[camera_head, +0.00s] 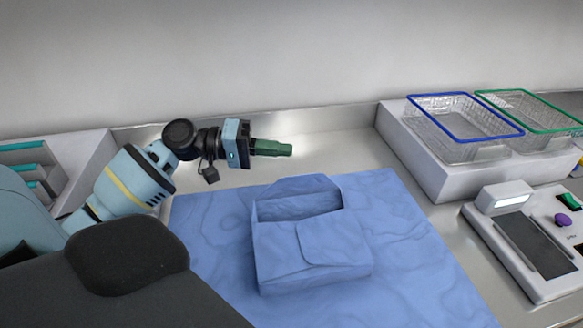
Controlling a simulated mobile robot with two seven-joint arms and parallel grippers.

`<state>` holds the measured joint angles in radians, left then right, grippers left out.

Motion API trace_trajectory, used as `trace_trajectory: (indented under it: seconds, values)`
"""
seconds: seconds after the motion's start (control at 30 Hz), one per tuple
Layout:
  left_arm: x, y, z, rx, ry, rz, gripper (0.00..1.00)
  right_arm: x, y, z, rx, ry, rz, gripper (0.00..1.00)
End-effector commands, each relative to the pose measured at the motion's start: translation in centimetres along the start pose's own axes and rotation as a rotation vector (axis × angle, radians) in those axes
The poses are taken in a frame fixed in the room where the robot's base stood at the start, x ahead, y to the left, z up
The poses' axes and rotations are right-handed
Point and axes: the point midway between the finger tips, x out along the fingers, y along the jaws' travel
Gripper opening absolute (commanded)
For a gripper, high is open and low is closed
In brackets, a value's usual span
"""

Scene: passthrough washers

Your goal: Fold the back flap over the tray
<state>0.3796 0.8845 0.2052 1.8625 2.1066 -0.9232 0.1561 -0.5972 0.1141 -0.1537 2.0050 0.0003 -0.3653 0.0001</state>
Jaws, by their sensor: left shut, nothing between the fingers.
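A blue wrapped tray (312,258) sits on a flat blue wrap sheet (400,225) on the steel counter. Its front panel lies folded up over the near side, and its top is partly open at the back. The back flap (300,186) stands up behind the opening. My left gripper (288,149), with green fingers, is shut and empty. It is in the air behind and left of the back flap, pointing right, and is not touching the wrap. My right gripper is not in view.
Wire baskets with a blue rim (465,131) and a green rim (550,128) stand on a white block at the back right. A device with a screen and buttons (530,240) is at the right. A white rack (35,160) with teal parts is at the left.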

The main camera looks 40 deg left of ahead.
Motion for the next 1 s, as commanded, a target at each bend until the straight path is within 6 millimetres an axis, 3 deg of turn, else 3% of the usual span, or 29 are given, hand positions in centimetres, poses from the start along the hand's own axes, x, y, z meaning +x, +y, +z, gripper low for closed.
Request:
trace_trajectory:
  seconds: [0.17,0.53,1.0]
  values:
    - [1.9,0.1,0.0,0.001,-0.002,0.001,0.0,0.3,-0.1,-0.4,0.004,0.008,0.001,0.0]
    - [2.6,0.1,3.5,0.001,-0.001,0.001,0.0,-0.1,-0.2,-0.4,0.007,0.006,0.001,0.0]
    - [2.7,0.1,3.9,0.001,0.0,0.001,0.0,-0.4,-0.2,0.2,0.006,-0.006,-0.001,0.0]
